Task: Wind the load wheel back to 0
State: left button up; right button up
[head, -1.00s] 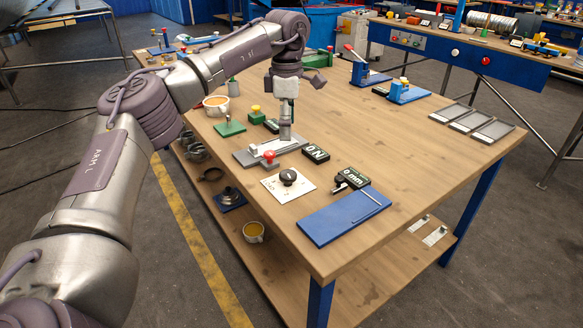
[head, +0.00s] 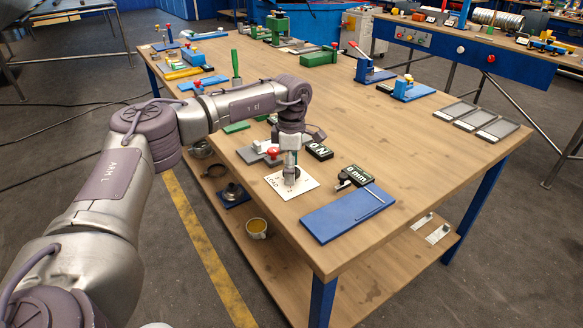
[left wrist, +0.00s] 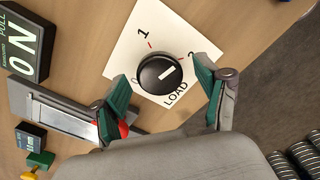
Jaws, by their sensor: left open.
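The load wheel (left wrist: 160,73) is a round black knob on a white plate (left wrist: 172,24) marked LOAD, with 0, 1 and 2 around it. Its white pointer line is aimed roughly toward the 2. In the head view, the plate (head: 307,185) lies near the table's front left edge, and my gripper mostly hides the wheel. My left gripper (head: 290,178) points down over the wheel. In the left wrist view its green-padded fingers (left wrist: 161,70) are open, one on each side of the wheel, with visible gaps. My right gripper is not in view.
A display reading 0 N (head: 319,151) and a gauge reading 0 mm (head: 355,173) stand close by. A grey fixture with a red knob (head: 273,153) is just behind the plate. A blue board (head: 335,222) lies to the right. The table's middle is clear.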

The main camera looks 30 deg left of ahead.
pick_arm(q)
jog(key=c, duration=1.2)
jog(key=shift+o, duration=0.2)
